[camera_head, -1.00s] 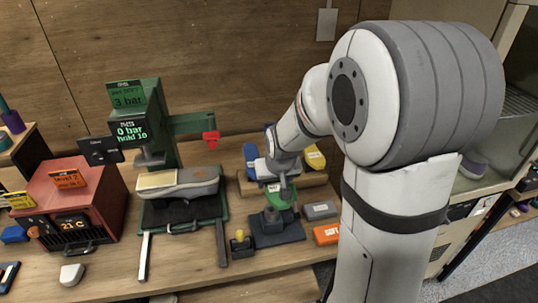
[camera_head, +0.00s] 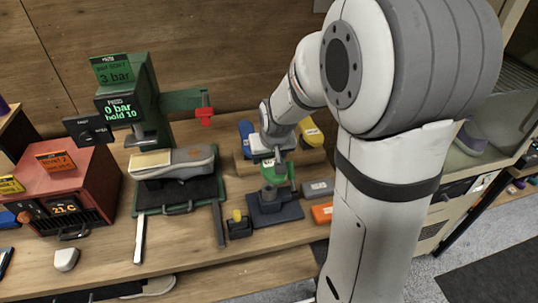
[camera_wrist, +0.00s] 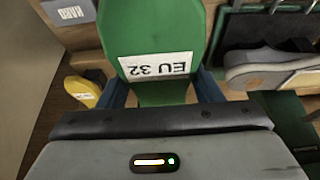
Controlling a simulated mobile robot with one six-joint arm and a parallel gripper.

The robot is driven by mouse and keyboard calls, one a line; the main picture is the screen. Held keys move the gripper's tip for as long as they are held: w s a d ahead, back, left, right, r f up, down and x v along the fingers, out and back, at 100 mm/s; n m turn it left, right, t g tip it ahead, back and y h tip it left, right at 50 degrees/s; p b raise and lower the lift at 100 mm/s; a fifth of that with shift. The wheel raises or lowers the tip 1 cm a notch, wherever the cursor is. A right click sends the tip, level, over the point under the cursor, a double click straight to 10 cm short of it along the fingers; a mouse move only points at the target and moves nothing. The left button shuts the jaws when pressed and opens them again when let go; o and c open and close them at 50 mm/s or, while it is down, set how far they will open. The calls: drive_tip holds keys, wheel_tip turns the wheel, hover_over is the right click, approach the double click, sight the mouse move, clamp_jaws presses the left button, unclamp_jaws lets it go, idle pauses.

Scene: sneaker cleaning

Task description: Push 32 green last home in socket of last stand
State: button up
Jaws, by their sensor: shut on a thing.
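The green last (camera_head: 280,176) stands over the last stand (camera_head: 276,211), which has a dark blue base and a short post. In the wrist view the last (camera_wrist: 190,22) carries a white "EU 32" label. My gripper (camera_wrist: 160,90) is shut on the last, with a blue finger on each side. In the head view my gripper (camera_head: 272,158) is at the upper part of the last, above the stand. The last's lower end meets the post region, but I cannot tell how deep it sits in the socket. The wrist view hides the socket.
A green press (camera_head: 150,105) with a grey sneaker (camera_head: 185,163) stands to the left. A small yellow-topped block (camera_head: 238,226), a grey block (camera_head: 318,188) and an orange block (camera_head: 321,213) flank the stand. Blue (camera_head: 246,138) and yellow (camera_head: 311,133) lasts are behind.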

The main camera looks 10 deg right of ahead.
sight(272, 168)
drive_tip(key=shift+f+b, duration=1.65)
drive_tip(key=shift+f, duration=0.5)
drive_tip(key=shift+b, duration=0.5)
drive_tip(key=shift+f+b, duration=2.1)
drive_tip(key=shift+f, duration=0.2)
drive_tip(key=o, duration=1.3)
drive_tip(key=shift+o, duration=0.2)
drive_tip(key=shift+s, duration=0.1)
drive_tip(key=v, duration=0.7)
drive_tip(key=shift+s+r, duration=0.15)
drive_tip(key=shift+r, duration=0.2)
